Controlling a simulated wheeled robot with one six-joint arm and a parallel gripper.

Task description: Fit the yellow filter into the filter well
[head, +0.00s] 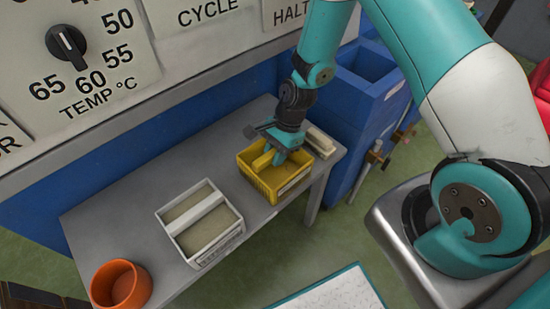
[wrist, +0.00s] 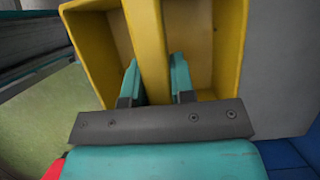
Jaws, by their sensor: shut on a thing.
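The yellow filter (head: 256,182) is an open box with a bar across its middle, over the right part of the grey bench. In the wrist view its central bar (wrist: 147,45) runs between my two teal fingers. My gripper (head: 277,158) comes down from above and is shut on that bar; the fingers also show in the wrist view (wrist: 156,80). I cannot tell whether the filter touches the bench top. I cannot make out the filter well for certain in either view.
A whitish filter-like box (head: 213,246) stands on the grey bench (head: 140,205), left of the yellow filter. An orange pot (head: 121,287) is at the bench's near left. A pale block (head: 320,141) lies behind the filter. A blue open-topped unit (head: 365,95) stands to the right.

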